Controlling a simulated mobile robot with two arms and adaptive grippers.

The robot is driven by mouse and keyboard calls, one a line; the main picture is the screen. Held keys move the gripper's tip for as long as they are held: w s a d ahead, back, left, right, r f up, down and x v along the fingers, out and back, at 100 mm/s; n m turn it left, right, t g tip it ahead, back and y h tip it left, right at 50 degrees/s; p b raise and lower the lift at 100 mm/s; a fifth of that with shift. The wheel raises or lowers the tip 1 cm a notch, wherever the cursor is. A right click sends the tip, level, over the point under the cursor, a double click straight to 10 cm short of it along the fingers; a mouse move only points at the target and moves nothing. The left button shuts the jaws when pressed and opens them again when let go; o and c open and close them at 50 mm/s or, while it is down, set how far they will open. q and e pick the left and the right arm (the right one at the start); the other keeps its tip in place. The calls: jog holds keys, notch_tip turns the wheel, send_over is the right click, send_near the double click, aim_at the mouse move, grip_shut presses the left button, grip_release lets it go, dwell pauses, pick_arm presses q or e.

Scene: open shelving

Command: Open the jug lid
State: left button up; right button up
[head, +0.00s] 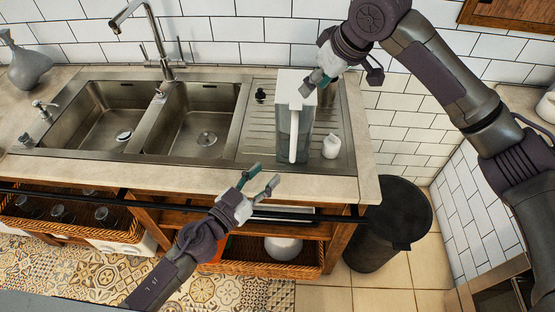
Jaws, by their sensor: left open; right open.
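The jug (285,124) stands upright on the ribbed drainboard right of the sink. It has a clear grey body, a white lid (293,84) that looks closed, and a white handle (294,135) facing me. My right gripper (311,88) is open at the upper right side of the lid, close to it; I cannot tell whether it touches. My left gripper (261,181) is open and empty, in front of the counter edge and below the jug handle, apart from it.
A small white bottle (330,146) stands right of the jug. The double sink (160,120) and its tall faucet (160,45) are to the left. A grey vase (27,65) is at far left. A dark bin (395,222) stands on the floor at right. Wicker baskets (265,262) sit below the counter.

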aim_at(291, 149)
pick_arm(q)
jog(key=x, duration=1.2)
jog(key=shift+w+d+f, duration=0.1)
jog(key=shift+w, duration=0.2)
grip_shut()
